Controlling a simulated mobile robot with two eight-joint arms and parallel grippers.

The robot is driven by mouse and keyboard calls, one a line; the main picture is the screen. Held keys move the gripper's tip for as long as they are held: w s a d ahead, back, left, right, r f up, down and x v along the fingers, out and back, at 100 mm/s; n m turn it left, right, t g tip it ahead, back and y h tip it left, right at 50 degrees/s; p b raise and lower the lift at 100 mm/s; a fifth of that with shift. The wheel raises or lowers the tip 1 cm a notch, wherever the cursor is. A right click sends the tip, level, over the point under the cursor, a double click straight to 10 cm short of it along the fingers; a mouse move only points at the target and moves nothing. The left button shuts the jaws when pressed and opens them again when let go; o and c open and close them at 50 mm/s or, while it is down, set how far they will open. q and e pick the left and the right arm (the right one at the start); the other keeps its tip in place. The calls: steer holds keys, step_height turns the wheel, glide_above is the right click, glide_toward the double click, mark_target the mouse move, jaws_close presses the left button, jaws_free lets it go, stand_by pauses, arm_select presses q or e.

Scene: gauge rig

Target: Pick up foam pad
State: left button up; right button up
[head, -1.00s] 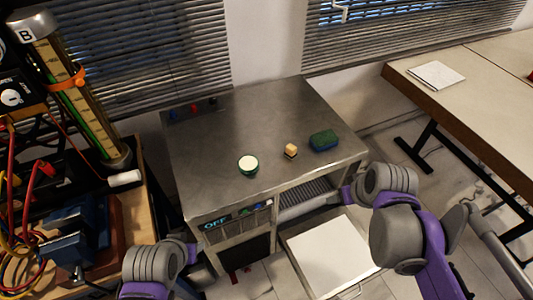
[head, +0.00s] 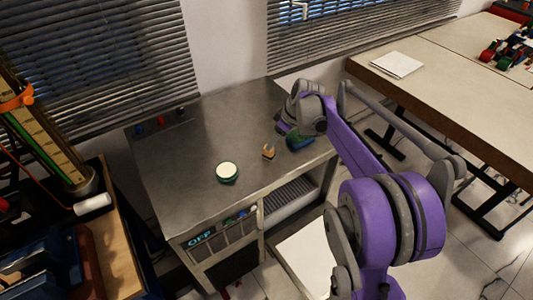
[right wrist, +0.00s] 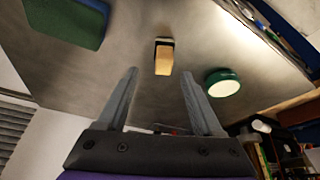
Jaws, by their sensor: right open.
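A green-and-blue rectangular block, which looks like the foam pad (head: 300,145), lies on the steel bench top near its right front edge. My right arm partly hides it in the head view. In the right wrist view the foam pad (right wrist: 68,22) is at the upper left, cut by the frame edge. My right gripper (right wrist: 159,72) is open and empty above the bench. The pad lies outside its fingers, to their left in the wrist view. My left gripper is not in view.
A small tan block with a dark end (head: 269,152) stands left of the pad; in the wrist view it appears between the fingers. A round green tin with a white top (head: 227,171) sits further left. The steel bench top (head: 190,145) is otherwise mostly clear.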

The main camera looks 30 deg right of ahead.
steer(key=x, duration=0.6)
steer(key=shift+a, duration=0.35)
steer(key=shift+r, duration=0.1)
jaws_close()
